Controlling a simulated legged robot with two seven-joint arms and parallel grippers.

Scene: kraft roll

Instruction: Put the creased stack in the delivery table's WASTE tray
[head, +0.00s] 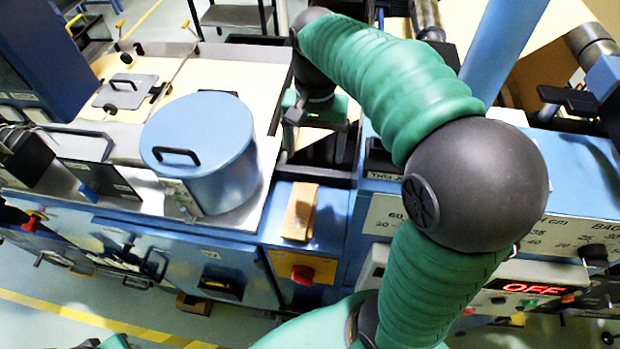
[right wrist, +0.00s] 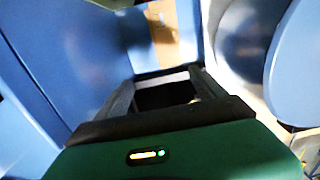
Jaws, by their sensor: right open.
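A tan kraft stack (head: 300,212) lies on the blue machine top near the middle of the head view. I cannot see whether it is creased. A tan patch (right wrist: 163,35), which seems to be the same stack, shows beyond my fingers in the right wrist view. My right gripper (head: 316,135) points down behind the stack, over a dark opening, apart from it. In the right wrist view its two fingers (right wrist: 160,82) are spread with nothing between them. My left gripper does not show. I cannot make out a tray labelled WASTE.
A blue round drum lid with a black handle (head: 200,145) stands left of the stack. A red knob (head: 302,274) is on the front panel below. A display reading OFF (head: 533,289) is at the right. My right arm hides part of the machine.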

